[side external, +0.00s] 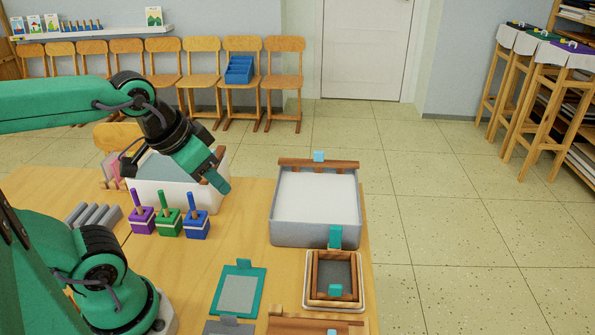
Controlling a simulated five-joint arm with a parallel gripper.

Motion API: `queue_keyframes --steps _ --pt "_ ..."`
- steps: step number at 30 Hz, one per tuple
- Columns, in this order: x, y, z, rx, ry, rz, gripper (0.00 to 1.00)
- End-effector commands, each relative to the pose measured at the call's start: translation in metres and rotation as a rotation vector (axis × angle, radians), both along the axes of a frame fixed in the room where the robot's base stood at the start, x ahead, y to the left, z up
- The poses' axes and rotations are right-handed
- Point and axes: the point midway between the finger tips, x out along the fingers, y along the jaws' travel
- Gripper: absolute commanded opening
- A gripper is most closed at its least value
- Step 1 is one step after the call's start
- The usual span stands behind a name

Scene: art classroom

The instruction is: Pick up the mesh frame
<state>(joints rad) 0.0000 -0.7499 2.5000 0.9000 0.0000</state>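My gripper (218,183) is in the air over the right end of a white bin (205,199) at the back left of the table, pointing down and right. Its jaws overlap from this side, so I cannot tell their opening. A flat teal frame with grey mesh and a teal tab (256,279) lies at the front middle, well apart from my gripper. A brown wooden frame with a dark mesh-like middle (332,269) sits in a cream tray (310,301) to its right. I cannot tell which one is the task's mesh frame. More frames (300,325) are cut off below.
A grey tub (300,235) with white contents and a brown bar (335,165) across its back stands at right. Purple (143,222), green (169,224) and blue (197,225) handled blocks stand before the white bin. Grey bars (92,216) lie left. Table is clear between blocks and teal frame.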

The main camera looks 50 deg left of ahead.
Motion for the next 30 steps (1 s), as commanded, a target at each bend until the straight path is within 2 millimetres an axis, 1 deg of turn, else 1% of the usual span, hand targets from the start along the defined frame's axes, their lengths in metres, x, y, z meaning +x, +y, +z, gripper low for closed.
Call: queue_keyframes --steps 11,13,14,24,30 --pt "0.0 0.0 0.0 0.0 0.0 0.0 0.34" --pt "0.0 0.0 0.0 0.0 0.0 0.0 0.22" --pt "0.0 0.0 0.0 0.0 0.0 0.0 0.18" --pt "0.001 0.0 0.0 0.001 0.002 -0.003 0.18" --pt "0.01 -0.003 0.002 0.011 0.025 -0.034 0.18"
